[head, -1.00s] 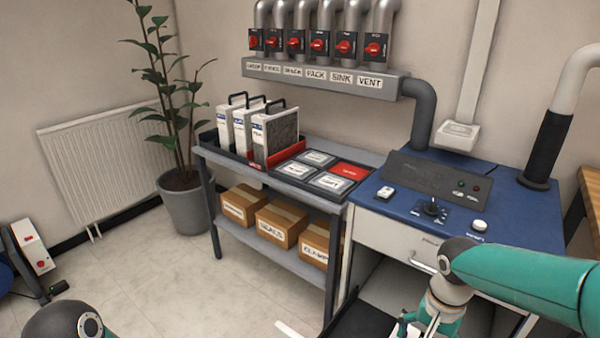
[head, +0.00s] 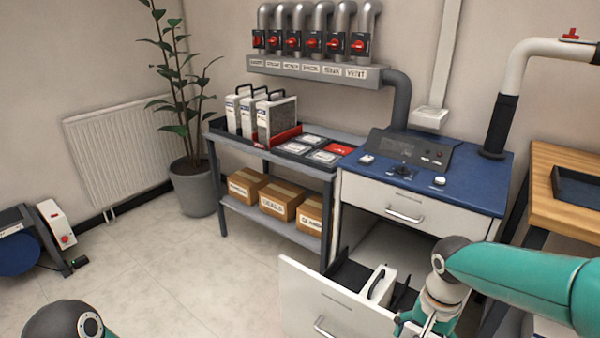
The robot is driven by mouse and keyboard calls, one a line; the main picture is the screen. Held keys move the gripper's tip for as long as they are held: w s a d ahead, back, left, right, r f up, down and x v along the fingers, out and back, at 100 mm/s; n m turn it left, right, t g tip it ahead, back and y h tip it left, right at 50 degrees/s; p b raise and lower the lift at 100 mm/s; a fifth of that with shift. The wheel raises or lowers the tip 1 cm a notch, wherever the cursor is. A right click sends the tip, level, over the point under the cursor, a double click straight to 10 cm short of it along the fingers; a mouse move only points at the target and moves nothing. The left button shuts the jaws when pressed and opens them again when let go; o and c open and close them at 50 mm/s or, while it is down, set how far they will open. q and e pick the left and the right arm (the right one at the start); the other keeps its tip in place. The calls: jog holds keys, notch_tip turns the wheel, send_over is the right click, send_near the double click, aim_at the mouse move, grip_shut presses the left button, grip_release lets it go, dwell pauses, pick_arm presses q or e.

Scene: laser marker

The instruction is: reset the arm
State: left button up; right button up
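My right arm, teal with a dark joint, comes in from the right. Its gripper (head: 430,324) hangs over the right side of an open lower drawer (head: 335,305), cut off by the bottom edge. Whether its fingers are open or shut is unclear. A white filter cartridge (head: 382,286) with a black handle stands in the drawer, left of the gripper and seemingly apart from it. Of my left arm only a dark rounded joint shows at bottom left; its gripper is out of view.
The blue-topped machine (head: 455,185) has a shut upper drawer (head: 405,208). A grey shelf cart (head: 240,140) holds several filter cartridges above and cardboard boxes below. A wooden table (head: 560,195) stands at right. Floor at left centre is clear.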

jog(key=s+a+f+g+y+b, duration=0.15)
jog(key=s+f, duration=0.25)
jog(key=f, duration=0.6)
jog(key=s+a+f+g+h+b, duration=0.1)
jog(key=s+f+g+b, duration=0.15)
jog(key=f, duration=0.65)
pick_arm(q)
notch_tip(320, 180, down, 10)
jog(key=b, duration=0.5)
pick_arm(e)
jog(key=s+a+f+n+t+y, duration=0.1)
jog(key=s+a+f+n+y, duration=0.1)
jog(key=s+a+f, duration=0.45)
jog(key=s+a+f+n+t+y, duration=0.15)
jog(key=s+a+f, duration=0.25)
jog(key=s+f, duration=0.5)
jog(key=w+d+f+n+t, duration=0.1)
jog(key=w+f+n+t, duration=0.15)
jog(key=w, duration=0.45)
pick_arm(q)
notch_tip(320, 180, up, 31)
jog(key=p, duration=3.1)
jog(key=shift+w, duration=0.25)
pick_arm(e)
notch_tip(320, 180, up, 31)
jog(key=shift+s+m, duration=0.15)
jog(key=shift+m, duration=0.15)
